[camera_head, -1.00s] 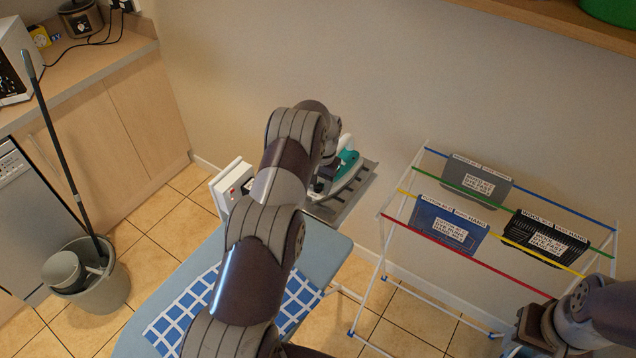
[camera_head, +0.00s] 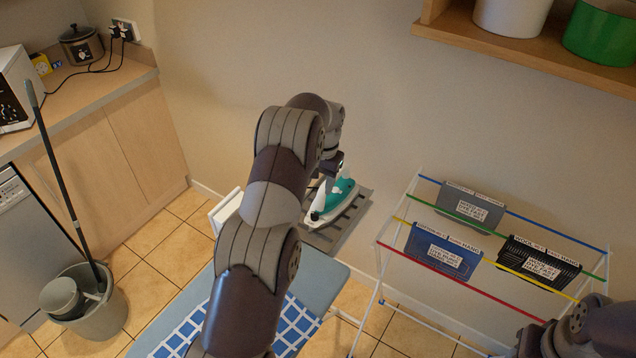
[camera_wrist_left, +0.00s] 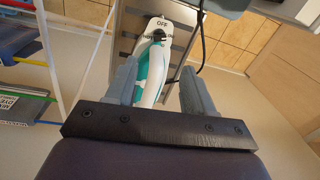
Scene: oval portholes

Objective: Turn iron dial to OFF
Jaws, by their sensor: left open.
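The teal and white iron (camera_head: 337,200) rests on the grey slatted rest (camera_head: 352,222) at the far end of the ironing board. In the head view my left gripper (camera_head: 331,166) is just above the iron, partly hidden by my arm.
The blue ironing board (camera_head: 335,277) carries a checked cloth (camera_head: 298,322). A drying rack (camera_head: 400,222) with labelled cloths stands to the right. A shelf with pots (camera_head: 512,14) is at upper right. A bucket (camera_head: 98,312) with a mop stands at left.

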